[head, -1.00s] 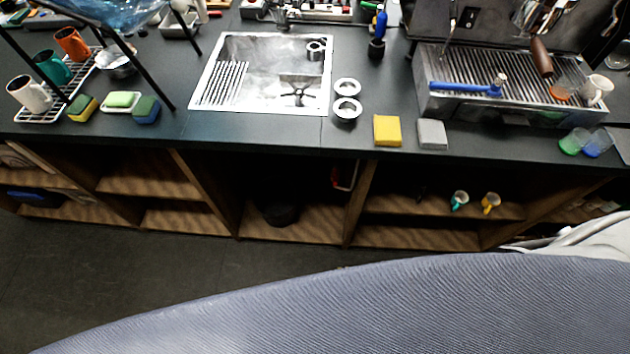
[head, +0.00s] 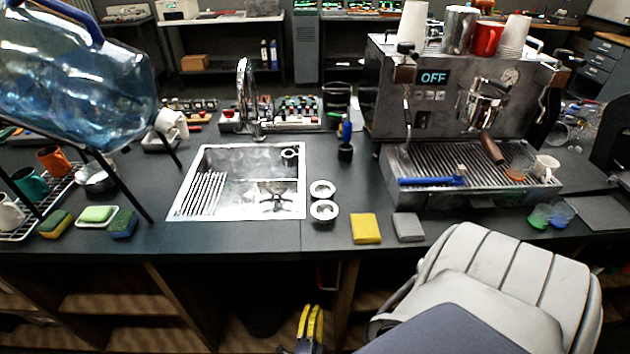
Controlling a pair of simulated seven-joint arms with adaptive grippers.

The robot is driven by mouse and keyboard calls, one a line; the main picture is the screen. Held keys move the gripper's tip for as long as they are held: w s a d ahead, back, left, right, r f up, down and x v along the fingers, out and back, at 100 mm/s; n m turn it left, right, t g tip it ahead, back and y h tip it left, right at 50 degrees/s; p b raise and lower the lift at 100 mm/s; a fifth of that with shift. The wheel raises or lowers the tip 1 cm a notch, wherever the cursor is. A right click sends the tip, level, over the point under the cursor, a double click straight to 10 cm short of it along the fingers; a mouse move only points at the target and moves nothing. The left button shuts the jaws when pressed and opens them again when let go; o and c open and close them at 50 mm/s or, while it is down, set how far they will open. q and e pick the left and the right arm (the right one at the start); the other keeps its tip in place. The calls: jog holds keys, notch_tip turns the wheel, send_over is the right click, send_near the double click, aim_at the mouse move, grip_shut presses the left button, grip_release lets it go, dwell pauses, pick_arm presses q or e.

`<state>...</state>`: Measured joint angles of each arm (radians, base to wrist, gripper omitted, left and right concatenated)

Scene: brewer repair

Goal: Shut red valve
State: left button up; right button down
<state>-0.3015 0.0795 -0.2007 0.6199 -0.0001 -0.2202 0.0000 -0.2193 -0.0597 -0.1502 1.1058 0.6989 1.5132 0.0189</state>
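My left gripper is not in view.
The dark counter's front edge (head: 230,256) overhangs the cabinets. The metal sink (head: 190,212) is above the opening. The espresso machine (head: 395,105) stands at right, a water bottle (head: 70,85) at upper left.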

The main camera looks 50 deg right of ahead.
aim_at(319, 276)
jog(key=s+m+g, duration=0.1)
jog(key=s+d+m+h, duration=0.1)
jog(key=shift+s+d+r+m+g, duration=0.2)
jog(key=shift+d+m+g, duration=0.1)
jog(key=shift+g, duration=0.1)
jog(key=shift+w, duration=0.1)
jog(key=x, duration=0.9)
jog(key=shift+w+d, duration=0.15)
jog(key=shift+d, duration=0.25)
jog(key=shift+r, duration=0.1)
jog(key=shift+w+a+m+g+h, duration=0.1)
jog(key=shift+a+m+g+h, duration=0.2)
jog(key=shift+g+h, duration=0.15)
